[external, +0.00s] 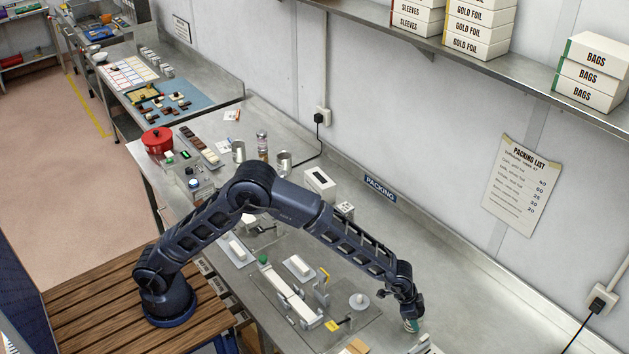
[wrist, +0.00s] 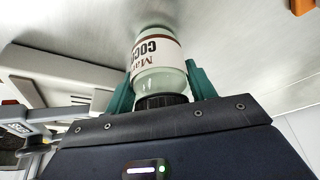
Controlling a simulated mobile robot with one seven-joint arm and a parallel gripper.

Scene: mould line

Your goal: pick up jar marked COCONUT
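The jar marked "COCO…" (wrist: 158,68) is in the middle of the wrist view, a pale glass jar with a white and brown label and a dark lid facing my gripper. The rest of the label's text is cut off by the curve of the jar. My gripper (wrist: 160,75) has its green fingers on either side of the jar, with no clear gap at the tips. In the external view my gripper (external: 411,320) points down at the steel counter, and the jar is mostly hidden there. I cannot tell whether its base touches the counter.
The steel counter (external: 455,275) is bare to the right of my gripper. A round white piece on a stand (external: 359,301) and a long white fixture (external: 292,295) stand to its left. A cardboard-coloured item (external: 355,346) lies at the front edge. A shelf (external: 430,45) with boxes runs above.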

